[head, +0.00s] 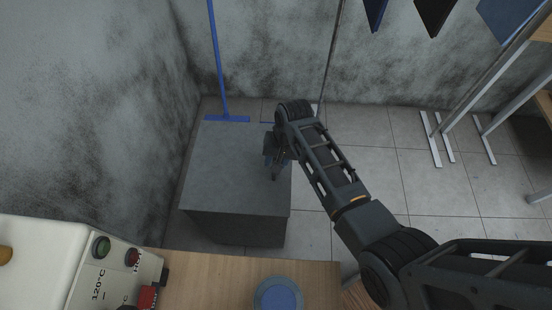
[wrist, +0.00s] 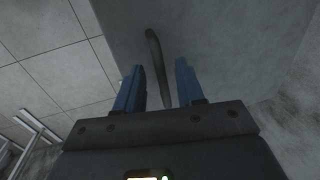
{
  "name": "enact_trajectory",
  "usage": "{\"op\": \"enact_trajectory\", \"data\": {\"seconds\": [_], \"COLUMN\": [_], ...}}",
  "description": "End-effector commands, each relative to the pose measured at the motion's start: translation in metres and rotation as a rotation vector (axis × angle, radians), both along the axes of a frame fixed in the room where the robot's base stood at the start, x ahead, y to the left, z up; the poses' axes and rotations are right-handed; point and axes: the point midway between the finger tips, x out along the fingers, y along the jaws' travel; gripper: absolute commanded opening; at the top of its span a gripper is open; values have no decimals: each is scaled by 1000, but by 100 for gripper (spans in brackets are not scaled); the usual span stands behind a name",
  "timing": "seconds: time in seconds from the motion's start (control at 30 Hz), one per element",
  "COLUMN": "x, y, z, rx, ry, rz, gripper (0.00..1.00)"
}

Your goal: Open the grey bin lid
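The grey bin (head: 235,228) stands on the floor, its flat grey lid (head: 222,165) lying level on top and looking shut. My gripper (head: 271,166) points down over the lid's right side. In the wrist view my gripper (wrist: 158,65) is open, with a blue finger on each side of a dark, slim, curved handle (wrist: 153,48) on the lid (wrist: 215,35). The handle lies between the fingers with a visible gap on both sides. I cannot tell how far down the fingers reach along it. In the head view the handle is mostly hidden by my gripper.
A blue broom (head: 218,70) leans on the wall behind the bin. A wooden table (head: 205,280) in front holds a white control box (head: 60,265) and a blue round object (head: 278,294). Metal stand legs (head: 430,140) are at the right. Tiled floor right of the bin is clear.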

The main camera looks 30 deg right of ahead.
Motion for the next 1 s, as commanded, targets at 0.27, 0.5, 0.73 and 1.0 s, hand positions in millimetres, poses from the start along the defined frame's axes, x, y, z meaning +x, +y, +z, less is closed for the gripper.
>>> {"op": "enact_trajectory", "data": {"seconds": [0.27, 0.5, 0.73, 1.0], "x": [0, 0, 0, 0], "y": [0, 0, 0, 0], "z": [0, 0, 0, 0], "rx": [-1, -1, -1, -1], "ry": [-1, -1, -1, -1], "rz": [0, 0, 0, 0], "gripper": [32, 9, 0, 0]}}
